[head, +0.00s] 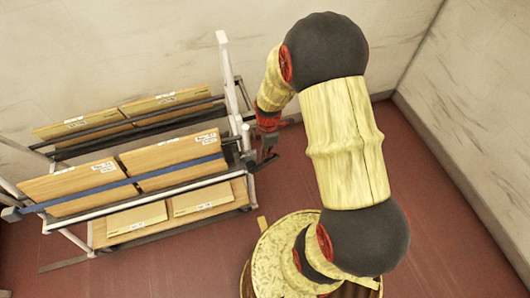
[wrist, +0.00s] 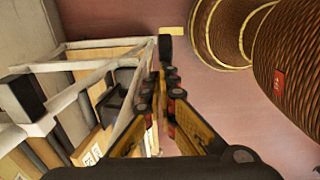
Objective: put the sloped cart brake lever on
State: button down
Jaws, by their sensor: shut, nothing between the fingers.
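The cart (head: 232,80) has a pale metal frame and sloped shelves of wooden panels. It stands left of my arm in the head view, and its frame also fills the left of the wrist view (wrist: 85,98). My gripper (head: 267,153) is at the cart's right end, shut and empty; its fingers also show in the wrist view (wrist: 161,85). A small yellow tab (head: 262,225) shows low beyond the cart's right end, and in the wrist view (wrist: 172,31) beside a black piece. I cannot tell whether this tab is the brake lever, or its position.
A blue bar (head: 125,184) runs along the cart's front. Labelled wooden panels (head: 170,160) lie on the shelves. Pale walls (head: 440,60) stand behind and at right. The red floor (head: 440,220) is clear right of my arm.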

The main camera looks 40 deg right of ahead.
jog(key=shift+d+f, duration=0.1)
jog(key=shift+d, duration=0.05)
jog(key=shift+s+d+f, duration=0.3)
jog(key=shift+d+f, duration=0.25)
jog(key=shift+d, duration=0.15)
jog(key=s+d+f+b, duration=0.1)
jog(key=d+f+b, duration=0.2)
jog(key=f, duration=0.7)
jog(key=shift+d+b, duration=0.3)
jog(key=shift+b, duration=0.1)
jog(key=shift+f, duration=0.1)
